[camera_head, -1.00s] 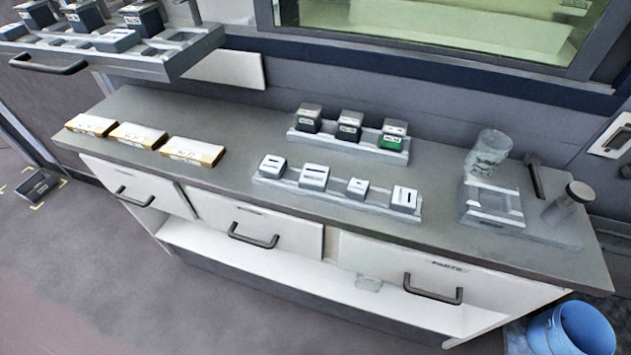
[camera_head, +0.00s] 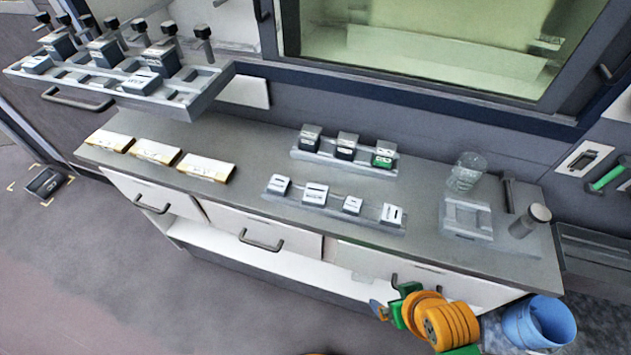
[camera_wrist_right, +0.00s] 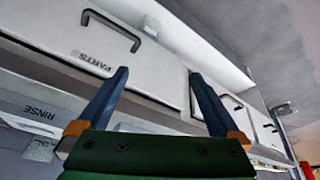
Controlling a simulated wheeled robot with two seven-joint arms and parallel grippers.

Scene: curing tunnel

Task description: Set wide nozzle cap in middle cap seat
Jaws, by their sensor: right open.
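A row of several grey caps sits in a front rack (camera_head: 334,214) on the counter. The second cap from the left (camera_head: 315,194) has the longest dark slot mark and looks like the wide nozzle cap. An upper-left tray (camera_head: 190,112) holds dark cartridges and grey caps, with knobbed posts behind; I cannot tell which place there is the middle cap seat. My right gripper (camera_head: 384,305) is low in front of the counter's drawers, away from the caps. In the right wrist view its blue fingers (camera_wrist_right: 158,76) are apart and empty, facing the PARTS drawer (camera_wrist_right: 100,45). My left gripper is out of view.
A back rack (camera_head: 340,162) holds three dark cartridges, one green-fronted. Three pale boxes (camera_head: 157,152) lie at counter left. A glass jar (camera_head: 466,172), a grey fixture (camera_head: 467,217) and a capped cylinder (camera_head: 532,217) stand right. A blue bin (camera_head: 540,322) stands on the floor. Drawer handles stick out.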

